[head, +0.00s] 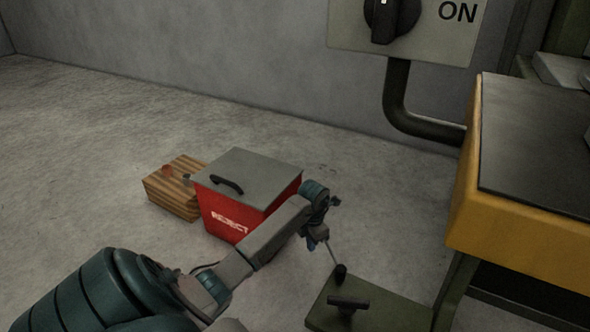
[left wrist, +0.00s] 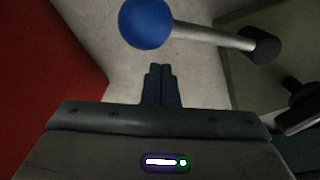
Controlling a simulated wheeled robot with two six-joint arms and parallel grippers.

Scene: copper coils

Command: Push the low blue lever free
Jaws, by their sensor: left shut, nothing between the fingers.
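The low blue lever shows best in the left wrist view, with a round blue knob (left wrist: 146,23) on a grey metal rod (left wrist: 212,37) that runs right to a black pivot. In the head view its rod (head: 333,256) slants up and left from the dark pivot at the corner of a green plate. My left gripper (left wrist: 161,68) is shut and empty. Its fingertips are just below the knob in the wrist view, with a small gap in the picture; contact cannot be told. In the head view the gripper (head: 317,240) hides the knob or blends with it. My right gripper is not in view.
A red REJECT bin (head: 251,214) with a grey lid stands beside my left forearm. The green plate (head: 385,304) carries a black handle (head: 347,303). A yellow-sided bench (head: 500,229) stands right. Open concrete floor lies left.

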